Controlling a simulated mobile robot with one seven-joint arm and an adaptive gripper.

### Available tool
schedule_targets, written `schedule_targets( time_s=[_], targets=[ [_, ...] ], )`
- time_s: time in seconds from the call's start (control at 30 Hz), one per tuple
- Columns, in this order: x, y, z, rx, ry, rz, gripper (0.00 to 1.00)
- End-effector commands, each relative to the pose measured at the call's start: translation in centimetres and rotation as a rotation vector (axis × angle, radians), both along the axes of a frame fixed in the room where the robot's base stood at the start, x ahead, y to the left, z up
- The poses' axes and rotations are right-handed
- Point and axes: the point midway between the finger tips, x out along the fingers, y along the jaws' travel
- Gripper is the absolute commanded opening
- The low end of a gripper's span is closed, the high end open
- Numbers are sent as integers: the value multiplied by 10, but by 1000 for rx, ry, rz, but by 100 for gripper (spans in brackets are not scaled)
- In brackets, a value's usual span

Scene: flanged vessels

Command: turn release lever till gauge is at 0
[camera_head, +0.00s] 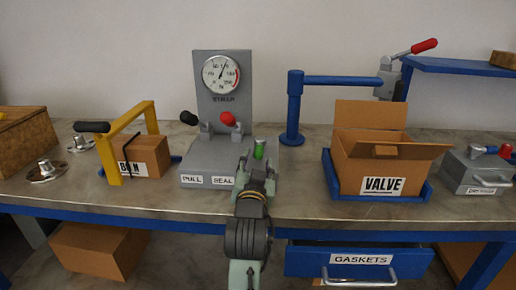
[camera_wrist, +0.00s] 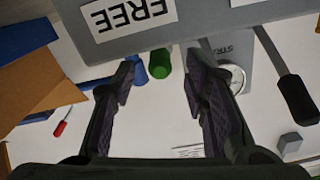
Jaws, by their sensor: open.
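The grey strap station (camera_head: 222,95) carries a round gauge (camera_head: 221,74), also in the wrist view (camera_wrist: 232,78). In the head view its needle points up and slightly right; the numbers are too small to read surely. A green-handled lever (camera_head: 259,149) stands at the station's right, beside the FREE label (camera_wrist: 130,16) in the wrist view. My gripper (camera_head: 256,174) is open. In the wrist view its fingertips (camera_wrist: 162,72) lie either side of the green handle (camera_wrist: 160,63); contact cannot be told. My arm hides the lever's base in the head view.
A red-handled lever (camera_head: 228,119) and a black-handled lever (camera_head: 189,118) stand left of the green one. A blue post with a side arm (camera_head: 294,108) rises behind right. The VALVE box (camera_head: 375,172) stands right, a yellow frame (camera_head: 113,160) left.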

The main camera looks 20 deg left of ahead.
Motion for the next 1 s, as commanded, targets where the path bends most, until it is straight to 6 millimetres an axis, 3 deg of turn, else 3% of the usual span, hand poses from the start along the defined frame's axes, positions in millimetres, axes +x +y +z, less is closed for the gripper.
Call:
schedule_targets(
  time_s=[0.23,0.6,1.0],
  targets=[
    [30,9,1,0,0,1,41],
    [35,10,0,0,-1,0,41],
    [35,10,0,0,-1,0,15]
  ],
)
